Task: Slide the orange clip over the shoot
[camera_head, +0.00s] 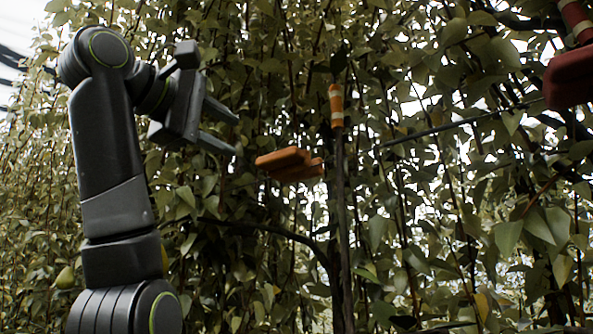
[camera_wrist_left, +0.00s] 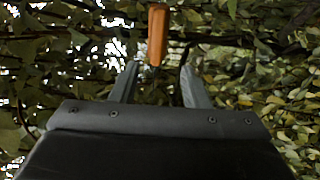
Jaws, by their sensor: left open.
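The orange clip (camera_head: 290,163) has two flat stacked parts and lies roughly level among the leaves, just left of an upright brown shoot (camera_head: 342,205). I cannot tell whether it touches the shoot. My left gripper (camera_head: 235,136) is open and empty, a little left of the clip. An orange-and-white band (camera_head: 336,105) sits around the upper part of the shoot. My right gripper is not in view.
Dense pear foliage fills the background, with thin stems all round. A thin dark green rod or wire (camera_head: 455,125) slants across to the right of the shoot. A dark red object (camera_head: 570,78) hangs at the upper right edge. A pear (camera_head: 65,277) hangs at the lower left.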

